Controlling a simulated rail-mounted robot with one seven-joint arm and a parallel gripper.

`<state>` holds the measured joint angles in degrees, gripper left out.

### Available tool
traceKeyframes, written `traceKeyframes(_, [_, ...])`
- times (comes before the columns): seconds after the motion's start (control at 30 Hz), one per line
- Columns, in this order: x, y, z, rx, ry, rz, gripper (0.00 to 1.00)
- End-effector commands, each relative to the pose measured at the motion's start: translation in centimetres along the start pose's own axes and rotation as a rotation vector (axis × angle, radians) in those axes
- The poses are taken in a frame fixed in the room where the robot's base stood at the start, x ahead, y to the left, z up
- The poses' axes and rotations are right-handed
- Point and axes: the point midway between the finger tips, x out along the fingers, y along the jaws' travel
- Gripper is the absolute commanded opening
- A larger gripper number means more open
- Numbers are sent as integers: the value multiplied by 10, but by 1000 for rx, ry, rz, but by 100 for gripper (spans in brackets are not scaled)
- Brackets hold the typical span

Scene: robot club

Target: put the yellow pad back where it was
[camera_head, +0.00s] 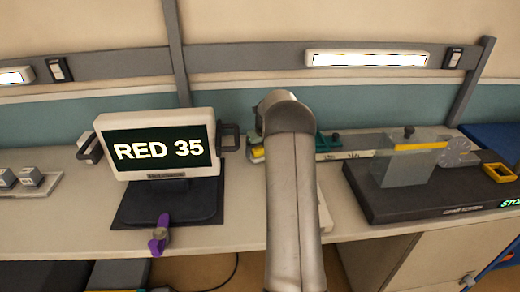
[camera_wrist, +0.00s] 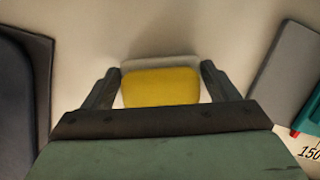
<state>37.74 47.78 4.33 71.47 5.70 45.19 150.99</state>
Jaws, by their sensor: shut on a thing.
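The yellow pad (camera_wrist: 160,88) sits between the two fingers of my gripper (camera_wrist: 160,70) in the wrist view. My gripper is shut on it. A pale, rounded edge shows just beyond the pad; I cannot tell whether it is part of the pad or a separate piece. In the head view my arm hides most of the gripper, and a small yellow patch (camera_head: 257,152) shows just left of the arm; I cannot tell if it is the pad. Whether the pad touches the bench is unclear.
A monitor reading "RED 35" (camera_head: 160,150) stands left of my arm, with a purple clamp (camera_head: 159,236) at the bench front. A dark platform (camera_head: 385,205) with a clear panel and a rail stands right. A grey-and-teal item (camera_wrist: 285,75) lies right in the wrist view.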

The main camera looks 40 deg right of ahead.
Motion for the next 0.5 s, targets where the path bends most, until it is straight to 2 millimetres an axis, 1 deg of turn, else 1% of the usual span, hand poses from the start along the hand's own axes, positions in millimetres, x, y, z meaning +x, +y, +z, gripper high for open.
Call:
traceKeyframes(0.17, [4, 0, -1, -1, 0, 0, 60])
traceKeyframes(0.2, [3, 0, -1, -1, 0, 1, 86])
traceKeyframes(0.23, [3, 0, -1, -1, 0, 1, 95])
traceKeyframes(0.27, [3, 0, -1, -1, 0, 1, 100])
traceKeyframes(0.5, [1, 0, 0, 0, 0, 0, 100])
